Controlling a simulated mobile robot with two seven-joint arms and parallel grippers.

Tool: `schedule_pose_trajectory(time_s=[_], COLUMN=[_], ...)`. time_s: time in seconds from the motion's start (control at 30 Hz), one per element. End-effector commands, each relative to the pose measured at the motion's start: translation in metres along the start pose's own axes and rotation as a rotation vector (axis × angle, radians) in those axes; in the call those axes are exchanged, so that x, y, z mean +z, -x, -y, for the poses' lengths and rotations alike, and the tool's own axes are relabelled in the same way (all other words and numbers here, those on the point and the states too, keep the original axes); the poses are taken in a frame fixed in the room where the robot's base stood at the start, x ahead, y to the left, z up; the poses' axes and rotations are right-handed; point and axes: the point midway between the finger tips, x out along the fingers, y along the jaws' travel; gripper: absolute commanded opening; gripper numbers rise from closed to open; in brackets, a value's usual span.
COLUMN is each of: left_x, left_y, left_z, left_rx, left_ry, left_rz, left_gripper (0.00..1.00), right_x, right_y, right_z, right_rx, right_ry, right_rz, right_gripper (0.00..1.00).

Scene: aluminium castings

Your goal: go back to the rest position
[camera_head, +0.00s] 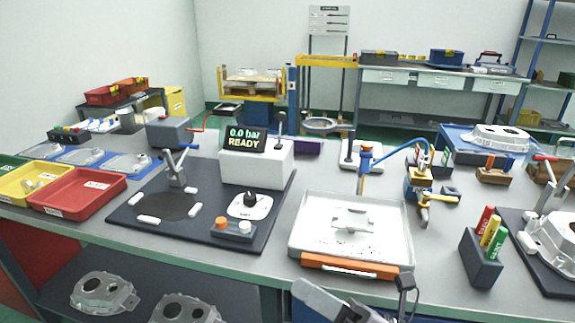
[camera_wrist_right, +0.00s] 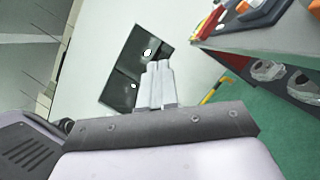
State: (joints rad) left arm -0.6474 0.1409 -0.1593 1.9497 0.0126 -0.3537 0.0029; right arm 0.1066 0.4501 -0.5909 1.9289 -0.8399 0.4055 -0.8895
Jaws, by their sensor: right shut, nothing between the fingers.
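My right gripper (camera_wrist_right: 158,72) shows in the right wrist view with its two pale fingers together and nothing between them. In that view it is in the air, with green floor, a pale wall and the edge of a bench beyond it. In the head view, grey and black parts of my right arm show at the bottom edge, just in front of the bench (camera_head: 275,262). They are below the white tray with the orange front (camera_head: 350,266) and apart from it. My left gripper is not in view.
The bench carries red (camera_head: 78,192) and yellow (camera_head: 35,182) bins, a dark mat with a white pressure unit (camera_head: 257,168) reading "0.0 bar READY", a marker holder (camera_head: 481,262) and a casting fixture (camera_head: 552,235). A lower shelf holds castings (camera_head: 103,292). Open floor shows in the wrist view.

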Motion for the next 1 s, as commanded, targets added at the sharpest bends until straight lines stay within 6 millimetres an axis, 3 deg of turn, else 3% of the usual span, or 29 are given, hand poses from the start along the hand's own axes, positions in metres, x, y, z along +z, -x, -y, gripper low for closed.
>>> schedule_pose_trajectory(time_s=[0.13, 0.27, 0.4, 0.5, 0.6, 0.7, 0.8, 1.0], left_x=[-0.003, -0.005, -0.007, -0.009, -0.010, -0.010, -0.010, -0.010], left_y=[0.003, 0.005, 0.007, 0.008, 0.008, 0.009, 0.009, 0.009], left_z=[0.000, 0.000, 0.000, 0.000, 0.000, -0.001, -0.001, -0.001], left_rx=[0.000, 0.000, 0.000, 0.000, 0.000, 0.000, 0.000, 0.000], left_ry=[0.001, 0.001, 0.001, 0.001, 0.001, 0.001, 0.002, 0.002], left_rz=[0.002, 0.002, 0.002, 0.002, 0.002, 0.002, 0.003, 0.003], left_gripper=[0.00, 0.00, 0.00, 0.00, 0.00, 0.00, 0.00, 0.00], right_x=[0.009, -0.003, -0.040, -0.075, -0.106, -0.126, -0.136, -0.136], right_y=[0.036, 0.085, 0.151, 0.196, 0.230, 0.252, 0.261, 0.261], right_z=[0.041, 0.084, 0.122, 0.136, 0.141, 0.142, 0.141, 0.141], right_rx=[-0.154, -0.273, -0.382, -0.435, -0.465, -0.480, -0.483, -0.483], right_ry=[-0.529, -0.982, -1.438, -1.704, -1.895, -2.008, -2.058, -2.061], right_rz=[0.289, 0.563, 0.886, 1.109, 1.292, 1.413, 1.471, 1.474], right_gripper=[0.00, 0.00, 0.00, 0.00, 0.00, 0.00, 0.00, 0.00])
